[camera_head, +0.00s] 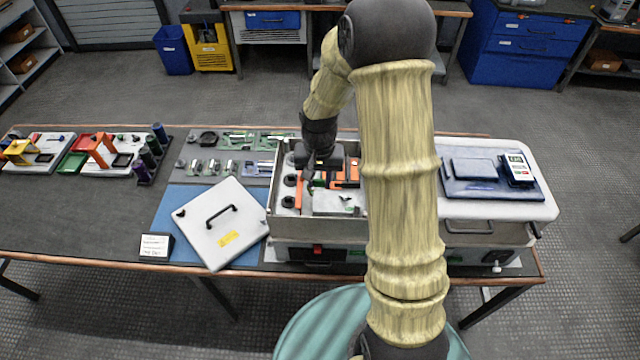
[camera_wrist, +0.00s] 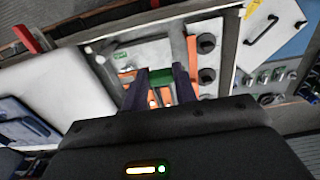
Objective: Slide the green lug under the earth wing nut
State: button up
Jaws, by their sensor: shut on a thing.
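My gripper (camera_wrist: 160,82) is over the open metal cabinet (camera_head: 270,206). In the wrist view its two dark fingers are shut on a green piece, which I take as the green lug (camera_wrist: 162,75). In the head view my gripper (camera_head: 312,182) points down into the cabinet, and the lug cannot be made out clearly there. A small green mark (camera_wrist: 122,56) shows on the pale plate (camera_wrist: 150,48) beyond the fingers. I cannot make out the earth wing nut for certain. The lug's height above the parts below cannot be told.
Orange bars (camera_wrist: 192,48) and black round terminals (camera_wrist: 206,44) stand beside my fingers, within the cabinet walls. A white lid with a handle (camera_head: 222,236) lies left of the cabinet. A dark blue tray (camera_head: 485,185) lies on the right.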

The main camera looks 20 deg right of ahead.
aim_at(317, 184)
dwell(0.4)
jog(key=f+b, duration=0.1)
jog(key=f, duration=0.1)
jog(key=w+f+b, duration=0.1)
jog(key=f+b, duration=0.1)
jog(key=shift+w+f+b, duration=0.15)
jog(key=shift+b, duration=0.15)
jog(key=shift+w+a, duration=0.1)
